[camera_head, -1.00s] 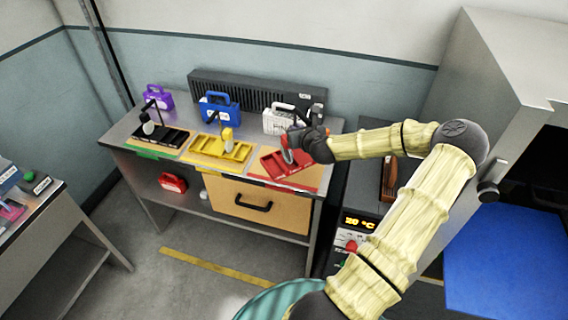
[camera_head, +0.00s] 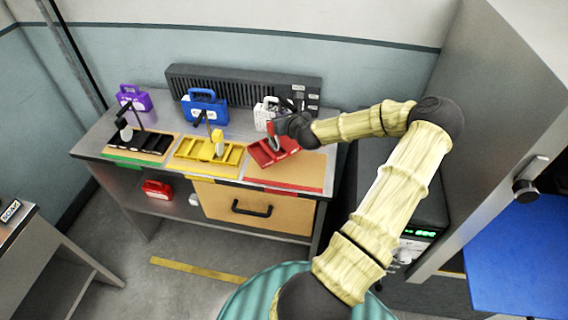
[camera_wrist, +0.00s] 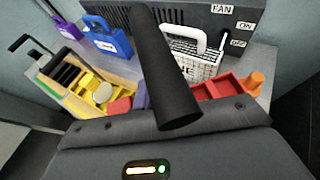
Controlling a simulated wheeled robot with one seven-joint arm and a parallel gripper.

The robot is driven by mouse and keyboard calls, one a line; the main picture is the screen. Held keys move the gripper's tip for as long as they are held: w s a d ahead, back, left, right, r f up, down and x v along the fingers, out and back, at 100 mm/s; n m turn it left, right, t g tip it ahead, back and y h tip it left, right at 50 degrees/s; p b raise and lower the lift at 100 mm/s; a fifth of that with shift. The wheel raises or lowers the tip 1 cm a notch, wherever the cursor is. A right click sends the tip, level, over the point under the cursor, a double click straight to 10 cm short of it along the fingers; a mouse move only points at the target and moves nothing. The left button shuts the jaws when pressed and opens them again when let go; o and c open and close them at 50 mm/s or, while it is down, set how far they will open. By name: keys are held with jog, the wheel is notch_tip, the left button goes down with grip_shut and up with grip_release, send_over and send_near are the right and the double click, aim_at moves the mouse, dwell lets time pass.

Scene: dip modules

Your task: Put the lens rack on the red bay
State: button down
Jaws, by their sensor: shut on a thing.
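My gripper (camera_head: 282,132) is shut on the red rack (camera_head: 268,153), a shallow tray with compartments. The red rack sits at a slant over the back left of the red bay (camera_head: 300,172), a tan mat with a red front strip; whether it touches the mat I cannot tell. In the wrist view the red rack (camera_wrist: 225,88) shows partly behind a dark bar. A yellow rack (camera_head: 208,158) stands on the middle bay and a black rack (camera_head: 140,143) on the green-edged left bay. No readable label shows which rack is the lens rack.
Behind the racks stand a purple case (camera_head: 134,98), a blue case (camera_head: 204,108) and a white case (camera_head: 268,112). A black ribbed unit (camera_head: 245,88) lines the bench back. The front and right of the red bay are bare.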

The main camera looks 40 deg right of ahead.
aim_at(284, 140)
jog(key=shift+s+a+r, duration=0.1)
jog(key=shift+s+a, duration=0.05)
jog(key=shift+s, duration=0.15)
jog(key=shift+s+a+f, duration=0.1)
jog(key=shift+f, duration=0.1)
jog(key=shift+f+p, duration=0.65)
jog(key=shift+f, duration=2.05)
notch_tip(284, 140, down, 4)
jog(key=shift+f+p, duration=0.1)
jog(key=shift+p, duration=0.5)
jog(key=c, duration=1.9)
grip_release()
jog(key=shift+f, duration=0.15)
jog(key=shift+c, duration=0.2)
jog(key=o, duration=0.4)
